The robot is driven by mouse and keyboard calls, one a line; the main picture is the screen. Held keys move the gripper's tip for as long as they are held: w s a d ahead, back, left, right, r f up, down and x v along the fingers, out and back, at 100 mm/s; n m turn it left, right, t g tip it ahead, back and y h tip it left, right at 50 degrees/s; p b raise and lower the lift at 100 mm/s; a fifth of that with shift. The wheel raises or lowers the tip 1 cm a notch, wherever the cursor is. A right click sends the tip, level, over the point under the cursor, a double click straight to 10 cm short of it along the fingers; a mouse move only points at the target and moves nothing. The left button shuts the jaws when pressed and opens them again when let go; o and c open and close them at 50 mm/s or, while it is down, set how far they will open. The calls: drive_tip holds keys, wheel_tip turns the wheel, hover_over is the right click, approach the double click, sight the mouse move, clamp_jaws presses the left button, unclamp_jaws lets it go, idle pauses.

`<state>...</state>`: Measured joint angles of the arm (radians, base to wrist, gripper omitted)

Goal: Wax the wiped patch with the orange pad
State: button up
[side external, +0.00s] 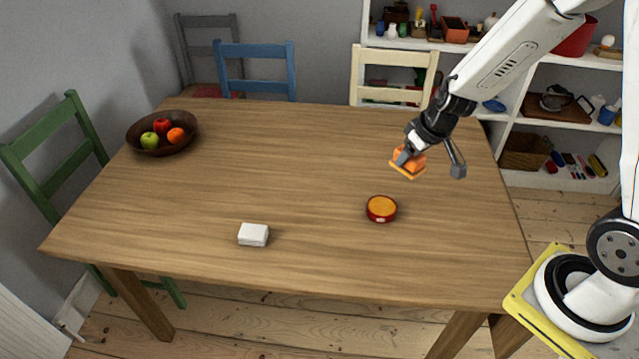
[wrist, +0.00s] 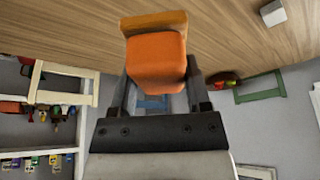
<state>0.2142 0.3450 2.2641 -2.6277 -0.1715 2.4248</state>
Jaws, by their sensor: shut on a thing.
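My gripper (side external: 426,160) is shut on the orange pad (side external: 408,160) and holds it above the right part of the wooden table (side external: 270,175). In the wrist view the orange pad (wrist: 156,62) sits between the two dark fingers, with a lighter brown-orange layer along its far edge. A round red tin with an orange top surface (side external: 381,208) stands on the table below and slightly left of the pad, apart from it. A white block (side external: 253,234) lies near the table's front edge, left of the tin. I cannot make out a distinct wiped patch on the wood.
A dark bowl of fruit (side external: 162,133) stands at the table's back left. Blue (side external: 255,70), cream (side external: 392,75) and green (side external: 55,150) chairs stand around the table. White shelves (side external: 560,100) stand behind at the right. The middle of the tabletop is clear.

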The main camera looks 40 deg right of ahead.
idle(0.3)
drive_tip(key=w+a+f+n+y, duration=0.1)
drive_tip(key=w+a+f+n, duration=0.3)
drive_tip(key=w+a+f, duration=0.2)
drive_tip(key=w+a+f+n+g+y, duration=0.1)
drive_tip(key=w+a+f+n, duration=0.3)
drive_tip(key=a, duration=0.9)
drive_tip(key=w+f+y, duration=0.1)
drive_tip(key=w+f, duration=0.2)
drive_tip(key=w, duration=0.2)
drive_tip(key=shift+w+a+f+n, duration=0.2)
drive_tip(key=shift+w+a+n, duration=0.15)
drive_tip(key=shift+w+n, duration=0.05)
drive_tip(key=shift+f, duration=0.1)
